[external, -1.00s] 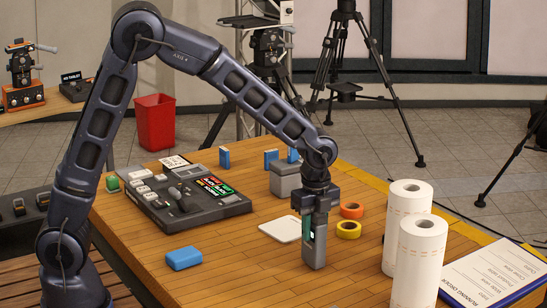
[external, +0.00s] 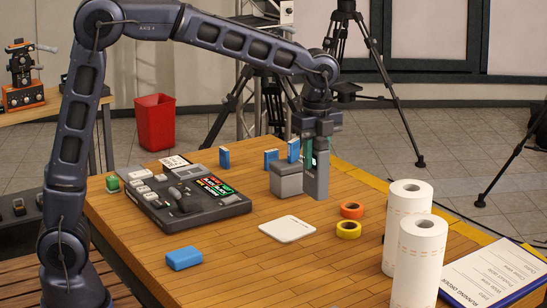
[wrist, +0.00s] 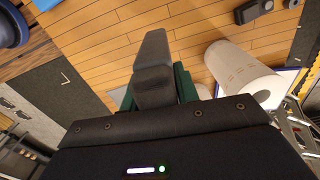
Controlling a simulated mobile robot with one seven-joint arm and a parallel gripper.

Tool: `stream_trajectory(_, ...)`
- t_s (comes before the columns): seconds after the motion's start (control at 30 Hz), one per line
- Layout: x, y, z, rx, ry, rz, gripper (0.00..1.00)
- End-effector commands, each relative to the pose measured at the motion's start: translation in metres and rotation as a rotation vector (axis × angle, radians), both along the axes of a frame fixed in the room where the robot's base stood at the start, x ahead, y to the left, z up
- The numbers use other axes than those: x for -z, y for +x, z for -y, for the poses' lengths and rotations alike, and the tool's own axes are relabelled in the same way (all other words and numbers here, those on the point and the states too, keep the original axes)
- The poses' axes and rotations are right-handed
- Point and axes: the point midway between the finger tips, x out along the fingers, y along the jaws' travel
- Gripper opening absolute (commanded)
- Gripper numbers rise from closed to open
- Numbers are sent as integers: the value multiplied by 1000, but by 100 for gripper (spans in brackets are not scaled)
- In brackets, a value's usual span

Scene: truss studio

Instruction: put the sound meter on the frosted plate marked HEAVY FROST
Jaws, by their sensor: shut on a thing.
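My gripper (external: 316,150) has teal fingers and is shut on a tall grey device, which looks like the sound meter (external: 318,180). It hangs upright below the fingers and appears clear of the table. In the wrist view the grey meter (wrist: 153,65) narrows to a tip between the green fingers (wrist: 155,90). A pale square plate (external: 287,229), apparently the frosted plate, lies flat on the wooden table, in front and to the left of the held meter in the external view. Its small lettering is unreadable. Nothing is on it.
A grey lidded box (external: 286,180) stands just left of the meter. Orange tape (external: 352,210) and yellow tape (external: 348,230) lie right of the plate, near white paper rolls (external: 414,265). A control console (external: 190,210) and blue block (external: 184,258) are left. Table around the plate is clear.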

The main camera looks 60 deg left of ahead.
Motion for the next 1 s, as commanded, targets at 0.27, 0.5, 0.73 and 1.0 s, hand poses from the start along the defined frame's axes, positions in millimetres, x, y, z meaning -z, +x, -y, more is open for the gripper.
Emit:
stream_trajectory(0.27, -5, 22, -50, -28, 0, 1, 0)
stream_trajectory(0.5, -8, 43, -115, -54, 1, 0, 0)
stream_trajectory(0.73, -12, 55, -168, -74, 1, 2, 0)
stream_trajectory(1.0, -11, 59, -196, -82, 1, 1, 0)
